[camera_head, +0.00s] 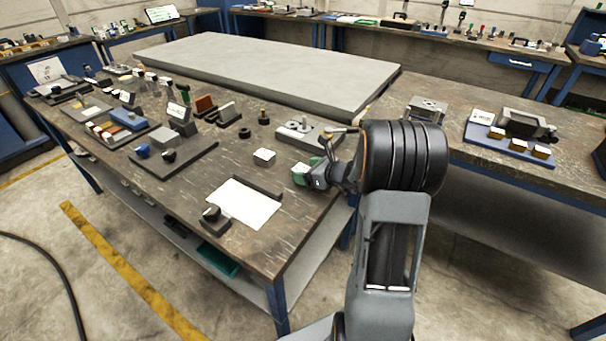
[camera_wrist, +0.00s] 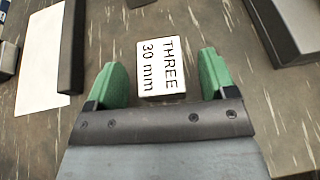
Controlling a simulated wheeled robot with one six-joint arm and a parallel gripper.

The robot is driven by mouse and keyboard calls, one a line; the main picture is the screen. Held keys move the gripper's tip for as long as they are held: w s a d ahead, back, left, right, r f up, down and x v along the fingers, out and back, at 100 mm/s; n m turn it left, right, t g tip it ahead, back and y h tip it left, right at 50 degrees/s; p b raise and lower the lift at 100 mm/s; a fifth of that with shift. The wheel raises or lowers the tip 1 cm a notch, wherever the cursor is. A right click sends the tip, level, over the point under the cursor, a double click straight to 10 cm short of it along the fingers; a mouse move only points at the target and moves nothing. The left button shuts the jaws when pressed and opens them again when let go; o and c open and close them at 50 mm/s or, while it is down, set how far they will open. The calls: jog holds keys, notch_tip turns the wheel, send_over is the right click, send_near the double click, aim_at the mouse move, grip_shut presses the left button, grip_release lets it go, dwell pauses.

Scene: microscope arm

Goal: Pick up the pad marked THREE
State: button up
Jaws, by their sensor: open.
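The pad marked THREE (camera_wrist: 160,68) is a small white block with "THREE 30 mm" printed on its top. In the wrist view it lies on the table between and just ahead of my two green fingertips. In the head view the white pad (camera_head: 264,157) sits on the near table, left of my gripper (camera_head: 308,174). In the wrist view my gripper (camera_wrist: 160,82) is open, with a finger on either side of the pad's near part and a gap on each side. Nothing is held. Whether the fingers are at the pad's height I cannot tell.
A white sheet (camera_head: 244,203) lies left of the pad, with a dark bar (camera_head: 258,187) along its edge. A grey-topped dark block (camera_wrist: 287,30) stands to the right in the wrist view. A grey fixture (camera_head: 308,133) stands behind the pad. Bare tabletop surrounds the pad.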

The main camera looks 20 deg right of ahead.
jog(key=shift+w+a+f, duration=0.2)
jog(key=shift+w+a, duration=0.05)
jog(key=shift+w, duration=0.2)
jog(key=shift+c, duration=0.3)
jog(key=shift+r, duration=0.1)
jog(key=c, duration=1.4)
